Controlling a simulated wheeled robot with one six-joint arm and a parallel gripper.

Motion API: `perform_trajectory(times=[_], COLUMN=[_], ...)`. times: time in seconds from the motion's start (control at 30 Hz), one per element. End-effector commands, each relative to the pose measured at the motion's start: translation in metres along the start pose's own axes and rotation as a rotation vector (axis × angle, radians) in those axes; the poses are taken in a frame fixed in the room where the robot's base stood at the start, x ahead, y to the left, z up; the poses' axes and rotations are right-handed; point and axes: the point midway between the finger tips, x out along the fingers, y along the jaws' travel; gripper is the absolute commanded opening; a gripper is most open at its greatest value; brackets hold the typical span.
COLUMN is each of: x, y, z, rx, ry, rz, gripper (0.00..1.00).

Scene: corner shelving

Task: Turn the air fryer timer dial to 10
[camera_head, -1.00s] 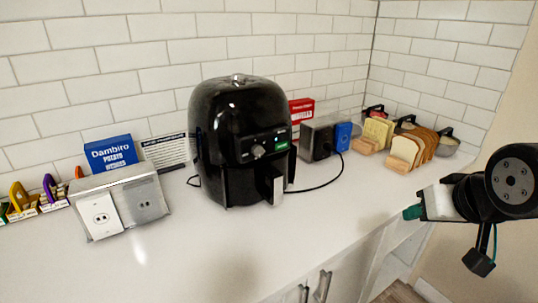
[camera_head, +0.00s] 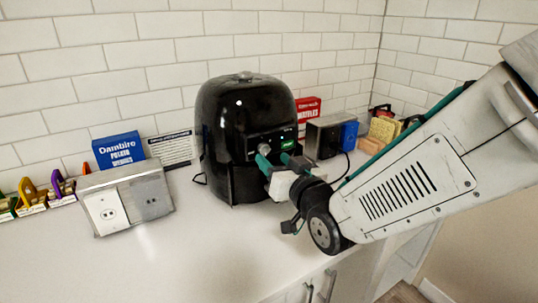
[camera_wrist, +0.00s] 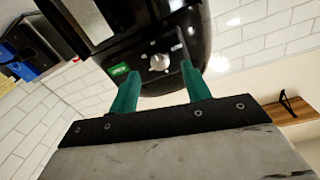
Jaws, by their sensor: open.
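The black air fryer (camera_head: 235,120) stands upright on the white counter. Its silver timer dial (camera_head: 265,143) sits on the front panel, beside a green label (camera_head: 287,145). In the wrist view the dial (camera_wrist: 159,62) shows beyond and between the two green fingertips, with the green label (camera_wrist: 119,70) to its left. My gripper (camera_head: 276,163) is open and empty in front of the panel; it also fills the lower wrist view (camera_wrist: 157,82). I cannot tell whether a finger touches the dial. The dial's markings are too small to read. My arm hides part of the fryer's lower front.
A metal outlet box (camera_head: 125,197) stands left of the fryer, with a blue Dambiro box (camera_head: 118,149) behind it. A metal box (camera_head: 325,135) and a red waffles box (camera_head: 308,110) stand to the right. The front left counter (camera_head: 200,250) is clear.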

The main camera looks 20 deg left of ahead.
Motion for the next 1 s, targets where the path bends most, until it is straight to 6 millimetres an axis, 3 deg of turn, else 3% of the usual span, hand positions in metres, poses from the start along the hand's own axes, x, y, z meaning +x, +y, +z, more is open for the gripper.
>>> perform_trajectory(times=[0.2, 0.57, 0.73, 1.0], x=[0.029, 0.037, 0.037, 0.037], y=[0.0, 0.0, 0.0, 0.001], z=[0.0, 0.0, 0.0, 0.0], rx=[0.0, 0.0, 0.0, -0.011], ry=[-0.001, -0.001, -0.001, 0.0], rz=[0.0, 0.001, 0.001, 0.001], gripper=[0.48, 0.48, 0.06, 0.03])
